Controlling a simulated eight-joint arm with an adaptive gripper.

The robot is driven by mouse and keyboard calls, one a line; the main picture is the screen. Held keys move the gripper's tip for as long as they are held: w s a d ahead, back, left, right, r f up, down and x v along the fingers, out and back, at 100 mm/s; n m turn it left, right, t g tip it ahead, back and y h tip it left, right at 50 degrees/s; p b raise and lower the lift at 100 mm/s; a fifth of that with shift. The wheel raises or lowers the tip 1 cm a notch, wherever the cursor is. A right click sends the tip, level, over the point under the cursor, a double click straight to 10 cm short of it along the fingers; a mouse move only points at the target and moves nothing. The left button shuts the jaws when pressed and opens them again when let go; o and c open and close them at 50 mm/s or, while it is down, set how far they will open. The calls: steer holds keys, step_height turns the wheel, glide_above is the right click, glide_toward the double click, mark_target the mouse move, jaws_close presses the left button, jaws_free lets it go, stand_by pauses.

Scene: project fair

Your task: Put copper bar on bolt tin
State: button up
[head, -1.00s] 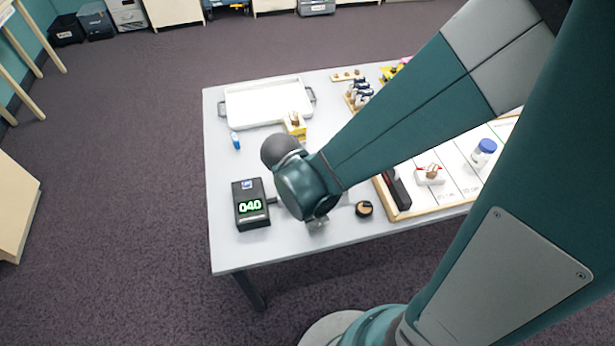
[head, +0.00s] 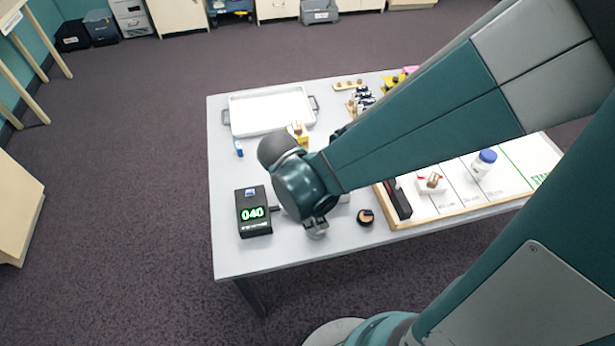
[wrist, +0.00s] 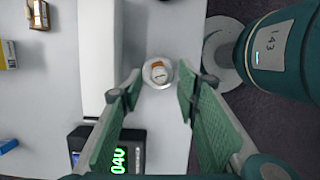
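My gripper (wrist: 155,82) is open; its two green-padded fingers stand apart. Beyond and between the fingertips in the wrist view is a small round pale container (wrist: 147,80) with an orange-brown patch on top. I cannot tell whether this is the bolt tin, or whether the patch is the copper bar or a label. A brown block (wrist: 38,15) lies at the wrist view's top left; I cannot confirm that it is the copper bar. In the head view my arm's end hides most of the gripper area, right of the black display box (head: 253,213).
A long white slab (wrist: 98,55) lies beside the left finger. A white tray (head: 270,110), a blue item (head: 238,148) and a yellow block (wrist: 7,55) are farther back. A dark round item (head: 366,217) and a wood-framed board (head: 440,216) stand to the right.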

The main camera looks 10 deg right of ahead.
steer(key=p+v, duration=0.2)
steer(key=v, duration=0.6)
steer(key=shift+r, duration=0.35)
stand_by(0.4)
steer(key=d+r+m+t+y, duration=0.1)
steer(key=d+r+m+t, duration=0.2)
steer(key=d+r+m, duration=0.2)
steer(key=d+r+m+t+y, duration=0.2)
steer(key=d+r+m+t, duration=0.2)
steer(key=r+m, duration=0.7)
steer(key=shift+w+d+m, duration=0.2)
steer(key=shift+d+m, duration=0.85)
steer(key=shift+m, duration=0.15)
